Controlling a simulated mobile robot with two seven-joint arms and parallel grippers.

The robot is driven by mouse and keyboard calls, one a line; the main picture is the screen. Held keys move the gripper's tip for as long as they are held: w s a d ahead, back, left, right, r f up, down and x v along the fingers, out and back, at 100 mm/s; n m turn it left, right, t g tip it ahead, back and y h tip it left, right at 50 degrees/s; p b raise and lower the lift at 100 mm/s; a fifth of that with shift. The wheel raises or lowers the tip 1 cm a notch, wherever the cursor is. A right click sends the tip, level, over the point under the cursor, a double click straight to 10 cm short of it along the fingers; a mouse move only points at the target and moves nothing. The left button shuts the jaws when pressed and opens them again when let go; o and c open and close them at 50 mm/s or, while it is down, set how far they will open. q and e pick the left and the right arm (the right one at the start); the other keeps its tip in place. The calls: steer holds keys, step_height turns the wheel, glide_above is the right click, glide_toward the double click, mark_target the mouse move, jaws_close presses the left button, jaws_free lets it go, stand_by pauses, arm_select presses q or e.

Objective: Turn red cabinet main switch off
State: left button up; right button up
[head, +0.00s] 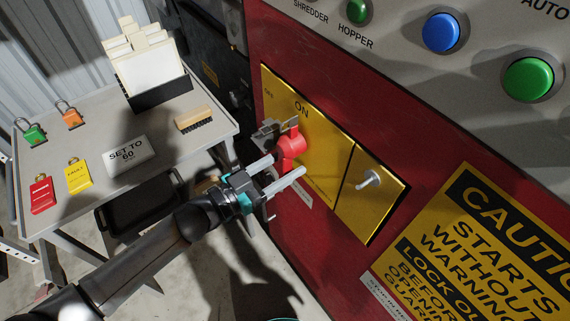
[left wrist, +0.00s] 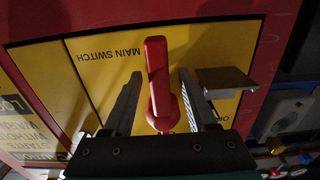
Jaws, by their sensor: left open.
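The main switch has a red handle (head: 291,146) on a yellow plate (head: 325,152) set in the red cabinet face. The word ON stands above the handle in the head view. In the left wrist view the red handle (left wrist: 157,75) stands between the two fingers of my left gripper (left wrist: 160,88), with visible gaps on both sides. My left gripper (head: 285,164) is open at the switch in the head view, and its fingers partly hide the handle's lower side. My right gripper is not in view.
A metal hasp-like tab (left wrist: 228,80) sticks out beside one finger. A small silver knob (head: 369,179) is on the neighbouring yellow panel. Green and blue buttons (head: 441,32) sit above. A table (head: 190,155) with padlocks, a brush and a card stands left.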

arm_select(q)
steer(key=shift+d, duration=0.1)
jaws_close()
stand_by(0.4)
stand_by(1.0)
